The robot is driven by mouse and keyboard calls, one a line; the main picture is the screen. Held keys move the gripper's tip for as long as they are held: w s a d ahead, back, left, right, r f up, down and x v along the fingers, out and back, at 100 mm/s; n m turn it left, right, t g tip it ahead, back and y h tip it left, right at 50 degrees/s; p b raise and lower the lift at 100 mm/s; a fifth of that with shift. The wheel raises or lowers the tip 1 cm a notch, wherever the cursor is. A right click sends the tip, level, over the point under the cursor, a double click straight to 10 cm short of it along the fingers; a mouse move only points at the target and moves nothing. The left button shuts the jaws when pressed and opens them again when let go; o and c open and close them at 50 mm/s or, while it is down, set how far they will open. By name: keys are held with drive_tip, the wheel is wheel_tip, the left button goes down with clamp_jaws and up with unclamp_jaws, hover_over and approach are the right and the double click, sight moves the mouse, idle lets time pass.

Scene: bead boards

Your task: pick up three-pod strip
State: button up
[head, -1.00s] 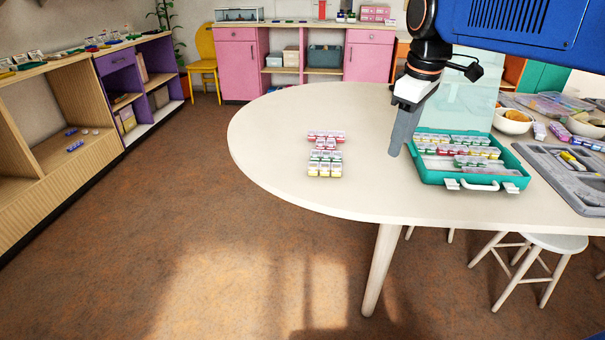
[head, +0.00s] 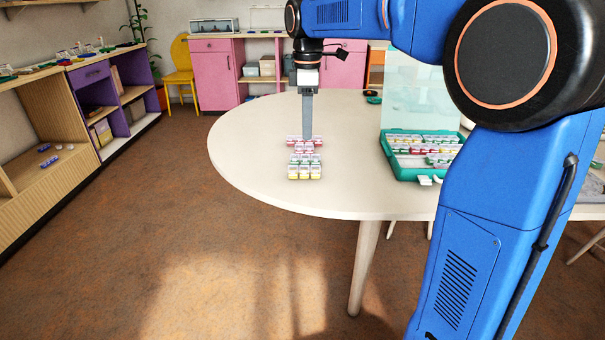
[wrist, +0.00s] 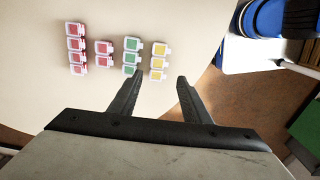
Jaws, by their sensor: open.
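Small bead-pod strips lie in rows on the pale round table (head: 250,160). In the wrist view they are a long red strip (wrist: 75,48), a red two-pod strip (wrist: 104,48), a green three-pod strip (wrist: 131,55) and a yellow three-pod strip (wrist: 158,62). In the head view the green strip (head: 305,159) lies just behind the yellow strip (head: 304,172), which is nearest the table's front edge. My gripper (head: 307,136) points down over the rear of the group. In the wrist view my gripper (wrist: 158,82) is open and empty, its fingertips just below the yellow strip.
An open teal case (head: 404,172) with several coloured pod strips stands to the right, its clear lid raised. The tabletop left of the strips is clear. Shelves (head: 45,160) stand away from the table at the left.

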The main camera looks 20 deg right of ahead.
hover_over(304, 169)
drive_tip(key=f, duration=0.7)
drive_tip(key=shift+s+d+f, duration=0.1)
drive_tip(key=shift+d+f, duration=0.05)
drive_tip(key=shift+d, duration=0.25)
drive_tip(key=shift+a+f, duration=0.2)
drive_tip(key=shift+f, duration=1.15)
drive_tip(key=shift+a+f, duration=0.15)
drive_tip(key=shift+f, duration=1.15)
drive_tip(key=shift+c, duration=0.6)
drive_tip(key=c, duration=0.7)
